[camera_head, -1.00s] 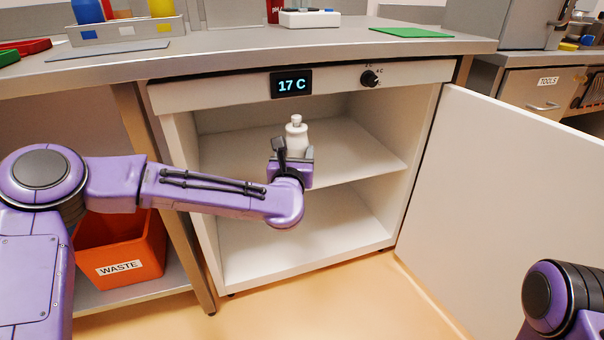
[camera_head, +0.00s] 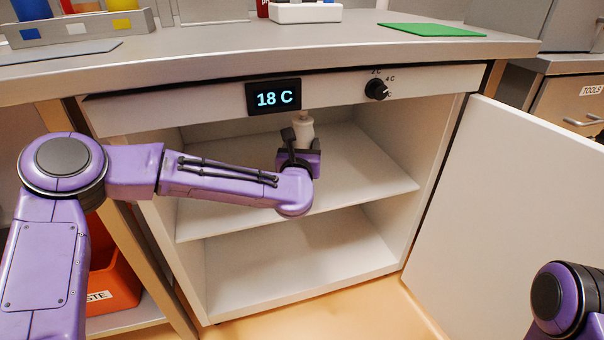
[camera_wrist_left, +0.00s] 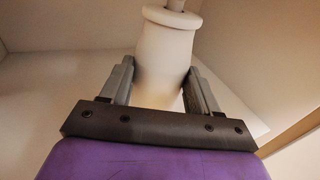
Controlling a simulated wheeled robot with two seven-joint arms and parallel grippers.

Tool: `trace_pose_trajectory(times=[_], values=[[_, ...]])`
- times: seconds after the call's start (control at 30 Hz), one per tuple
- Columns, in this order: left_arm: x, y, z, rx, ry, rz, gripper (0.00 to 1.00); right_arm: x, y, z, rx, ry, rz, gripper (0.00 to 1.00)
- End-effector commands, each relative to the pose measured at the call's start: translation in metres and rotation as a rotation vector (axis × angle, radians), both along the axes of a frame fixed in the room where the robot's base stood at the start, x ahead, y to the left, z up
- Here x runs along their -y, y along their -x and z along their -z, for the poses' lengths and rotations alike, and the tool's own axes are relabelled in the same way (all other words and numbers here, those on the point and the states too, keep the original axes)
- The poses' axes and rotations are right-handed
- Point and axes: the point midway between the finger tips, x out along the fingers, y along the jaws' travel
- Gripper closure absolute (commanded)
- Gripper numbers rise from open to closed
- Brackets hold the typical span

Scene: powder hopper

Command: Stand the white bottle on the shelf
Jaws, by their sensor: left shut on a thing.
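The white bottle (camera_head: 305,130) is upright inside the open cabinet, above the upper shelf (camera_head: 365,175). My left gripper (camera_head: 302,150) is shut on it, and hides its lower part in the head view. In the left wrist view the bottle (camera_wrist_left: 165,60) stands between the two grey fingers (camera_wrist_left: 160,88), its cap cut off by the top edge. I cannot tell whether its base touches the shelf. Of my right arm only a purple joint shows at the lower right of the head view; its gripper is out of view.
The cabinet door (camera_head: 530,200) stands open at the right. A display (camera_head: 273,97) reading 18 C and a black knob (camera_head: 377,89) sit above the opening. The lower shelf (camera_head: 300,265) is empty. An orange waste bin (camera_head: 112,275) is at the lower left.

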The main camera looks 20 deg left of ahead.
Motion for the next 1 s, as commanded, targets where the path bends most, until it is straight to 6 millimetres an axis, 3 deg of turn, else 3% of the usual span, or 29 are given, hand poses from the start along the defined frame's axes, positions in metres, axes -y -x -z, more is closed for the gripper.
trace_pose_trajectory(times=[0.2, 0.53, 0.9, 0.93, 1.0], values=[[0.0, 0.0, 0.042, 0.0, -0.001, -0.001, 0.85, -0.001, 0.002, 0.018, -0.004, -0.002, 0.002, 0.57], [0.0, 0.0, 0.095, 0.0, -0.001, 0.0, 0.85, -0.003, 0.006, 0.039, -0.045, -0.02, -0.028, 0.57], [0.0, 0.0, 0.1, 0.001, 0.0, 0.0, 0.85, -0.004, 0.01, 0.041, -0.08, -0.032, -0.053, 0.57], [0.0, 0.001, 0.1, -0.001, -0.001, 0.0, 0.36, -0.004, 0.01, 0.041, -0.084, -0.033, -0.057, 0.57], [0.0, 0.0, 0.099, -0.001, -0.001, 0.0, 0.14, -0.004, 0.01, 0.041, -0.083, -0.032, -0.056, 0.57]])
